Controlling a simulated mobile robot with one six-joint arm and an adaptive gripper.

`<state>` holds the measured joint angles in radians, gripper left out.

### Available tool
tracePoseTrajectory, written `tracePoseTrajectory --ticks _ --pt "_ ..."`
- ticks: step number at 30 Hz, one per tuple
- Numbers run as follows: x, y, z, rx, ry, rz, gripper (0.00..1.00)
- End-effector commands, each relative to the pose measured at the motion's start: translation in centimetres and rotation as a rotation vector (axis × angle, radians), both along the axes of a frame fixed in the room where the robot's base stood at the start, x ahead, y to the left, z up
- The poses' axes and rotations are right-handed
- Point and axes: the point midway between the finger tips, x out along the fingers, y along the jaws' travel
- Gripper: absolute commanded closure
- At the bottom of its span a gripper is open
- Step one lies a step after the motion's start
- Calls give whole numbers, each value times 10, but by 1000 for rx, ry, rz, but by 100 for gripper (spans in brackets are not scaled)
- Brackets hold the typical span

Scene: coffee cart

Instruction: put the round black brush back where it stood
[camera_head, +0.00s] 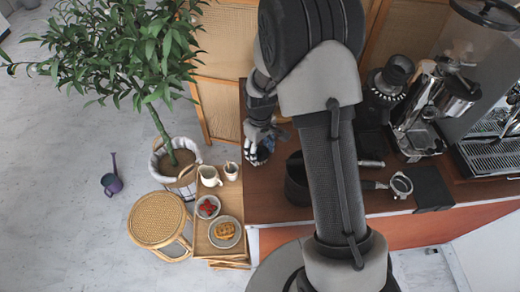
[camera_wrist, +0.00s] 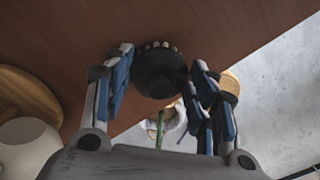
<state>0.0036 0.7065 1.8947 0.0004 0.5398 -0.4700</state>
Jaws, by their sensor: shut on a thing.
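The round black brush (camera_wrist: 158,75) sits between the blue-padded fingers of my gripper (camera_wrist: 165,70) in the wrist view, with a row of pale bristle tips along its far edge. My gripper is shut on it. In the head view my gripper (camera_head: 259,150) is over the left end of the dark wooden counter (camera_head: 270,207). There the fingers mostly hide the brush. I cannot tell whether the brush touches the counter top.
A black round container (camera_head: 297,180) stands right of my gripper, partly behind my arm. A portafilter (camera_head: 401,184), a black mat (camera_head: 432,188) and a coffee machine (camera_head: 490,150) are farther right. Left of the counter are a tray with plates (camera_head: 224,232), a stool (camera_head: 157,219) and a potted plant.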

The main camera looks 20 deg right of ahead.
Motion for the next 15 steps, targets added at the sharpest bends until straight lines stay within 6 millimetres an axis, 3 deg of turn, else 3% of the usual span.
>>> tracePoseTrajectory --ticks 2,3,12,15 --pt "0 0 -3 0 0 0 70" --pt "0 0 -4 0 0 0 47" --pt "0 0 -3 0 0 0 27" --pt "0 0 -3 0 0 0 27"
